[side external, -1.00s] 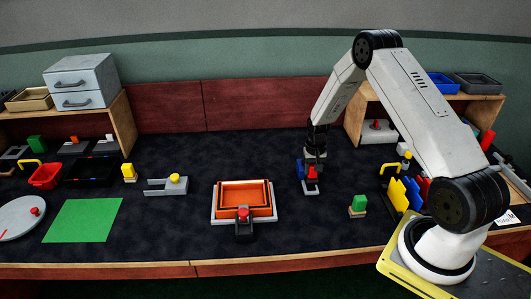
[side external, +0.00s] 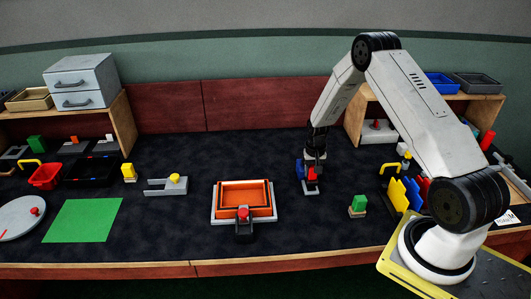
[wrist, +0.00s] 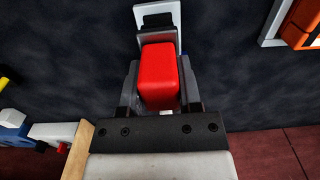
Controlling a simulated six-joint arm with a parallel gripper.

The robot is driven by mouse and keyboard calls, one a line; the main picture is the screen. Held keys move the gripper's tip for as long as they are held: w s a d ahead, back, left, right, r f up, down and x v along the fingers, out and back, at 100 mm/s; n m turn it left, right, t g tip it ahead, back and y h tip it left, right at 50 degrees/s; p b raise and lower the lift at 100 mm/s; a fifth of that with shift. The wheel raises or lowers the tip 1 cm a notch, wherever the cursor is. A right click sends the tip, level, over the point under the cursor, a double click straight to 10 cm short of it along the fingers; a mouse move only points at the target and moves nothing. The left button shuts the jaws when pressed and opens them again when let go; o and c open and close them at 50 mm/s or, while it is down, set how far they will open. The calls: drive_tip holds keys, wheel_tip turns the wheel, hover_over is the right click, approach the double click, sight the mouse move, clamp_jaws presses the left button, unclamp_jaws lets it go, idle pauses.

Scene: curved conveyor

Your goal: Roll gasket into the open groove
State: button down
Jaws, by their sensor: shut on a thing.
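The orange frame (side external: 270,185) lies on a white plate (side external: 214,217), with a groove around its inside. A dark tool with a red top (side external: 243,212) stands at its front edge. Part of the orange frame shows at the top right of the wrist view (wrist: 304,22). My gripper (side external: 312,181) is to the right of the frame, low over the table. It is shut on a red block (wrist: 159,75), which sits between the two fingers in the wrist view. A pale stand with a black part (wrist: 158,15) is just beyond the block. I cannot clearly make out the gasket.
A green block on a small base (side external: 358,205) stands to the right and yellow upright plates (side external: 398,193) farther right. A grey fork-shaped fixture with a yellow knob (side external: 168,185) and a green mat (side external: 82,220) lie left. Dark table between is clear.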

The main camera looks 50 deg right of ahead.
drive_tip(key=shift+f, duration=0.55)
idle(1.1)
drive_tip(key=shift+r, duration=0.15)
drive_tip(key=shift+r, duration=3.4)
drive_tip(key=s+a+r+n, duration=0.1)
drive_tip(key=a+r+n, duration=0.45)
drive_tip(key=a, duration=0.75)
drive_tip(key=s+a+r+n, duration=0.1)
drive_tip(key=a+r+n, duration=0.4)
drive_tip(key=a, duration=0.7)
drive_tip(key=w+d+f, duration=0.3)
drive_tip(key=w+d, duration=0.4)
drive_tip(key=w+d+f+m, duration=0.1)
drive_tip(key=w+d+f, duration=0.3)
drive_tip(key=w+d, duration=0.2)
drive_tip(key=shift+w+d, duration=0.35)
drive_tip(key=shift+w, duration=0.25)
drive_tip(key=shift+m, duration=0.25)
